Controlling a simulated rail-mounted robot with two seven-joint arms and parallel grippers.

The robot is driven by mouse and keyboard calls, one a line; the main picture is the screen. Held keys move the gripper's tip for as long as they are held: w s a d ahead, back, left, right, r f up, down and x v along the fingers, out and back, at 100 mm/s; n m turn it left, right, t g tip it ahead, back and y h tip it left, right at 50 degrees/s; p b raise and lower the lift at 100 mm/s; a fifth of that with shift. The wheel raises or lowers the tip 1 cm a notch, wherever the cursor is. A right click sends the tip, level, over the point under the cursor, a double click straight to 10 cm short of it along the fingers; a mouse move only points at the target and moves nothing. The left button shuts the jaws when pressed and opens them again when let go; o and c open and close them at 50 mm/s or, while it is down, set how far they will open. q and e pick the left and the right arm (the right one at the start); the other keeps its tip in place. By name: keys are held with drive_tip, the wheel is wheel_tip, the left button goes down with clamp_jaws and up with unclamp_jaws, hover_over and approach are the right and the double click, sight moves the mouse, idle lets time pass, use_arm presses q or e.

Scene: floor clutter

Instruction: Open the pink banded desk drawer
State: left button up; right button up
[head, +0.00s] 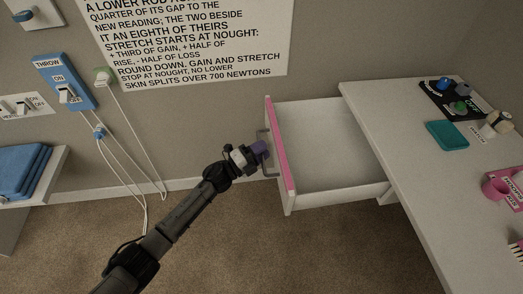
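The desk drawer (335,150) with a pink band (280,150) along its front edge is pulled well out from the left side of the white desk (404,140). Its inside looks empty. A grey bar handle (267,172) is on its front. My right gripper is not in view.
On the desk are a black tray (432,97) with knobs, a teal block (447,135) and a pink mug (495,188). A blue switch panel (64,84) with hanging cables is on the wall. Folded blue cloths (22,170) lie on a shelf at left. Carpet below the drawer is clear.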

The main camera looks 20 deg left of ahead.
use_arm(q)
drive_tip(key=p+v, duration=0.3)
drive_tip(key=v, duration=1.1)
drive_tip(key=shift+d, duration=0.1)
idle(0.3)
